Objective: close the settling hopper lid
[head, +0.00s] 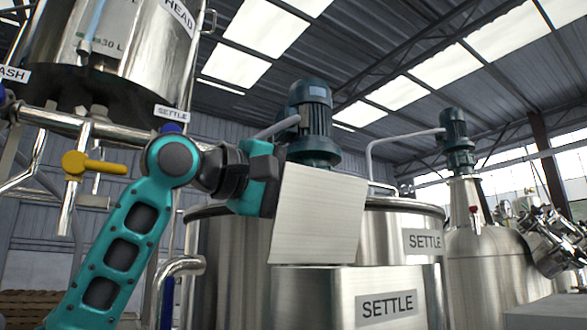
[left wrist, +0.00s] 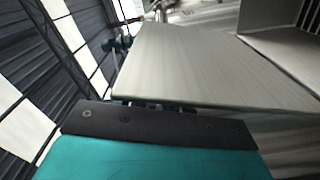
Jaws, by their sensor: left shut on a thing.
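The settling hopper lid (head: 318,215) is a flat brushed-metal panel. It stands raised and tilted above the front of the hopper (head: 335,283), a metal box labelled SETTLE. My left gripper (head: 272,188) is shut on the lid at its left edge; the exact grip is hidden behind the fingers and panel. In the left wrist view the lid (left wrist: 200,65) spreads out just beyond a dark finger of my left gripper (left wrist: 160,118). The hopper's opening is not visible in the head view. My right gripper is in neither view.
A large steel tank (head: 215,255) with a teal motor (head: 311,115) stands behind the hopper. A yellow-handled valve (head: 92,165) and pipes are at the left, near my left arm. Another tank (head: 485,250) with a motor stands at the right.

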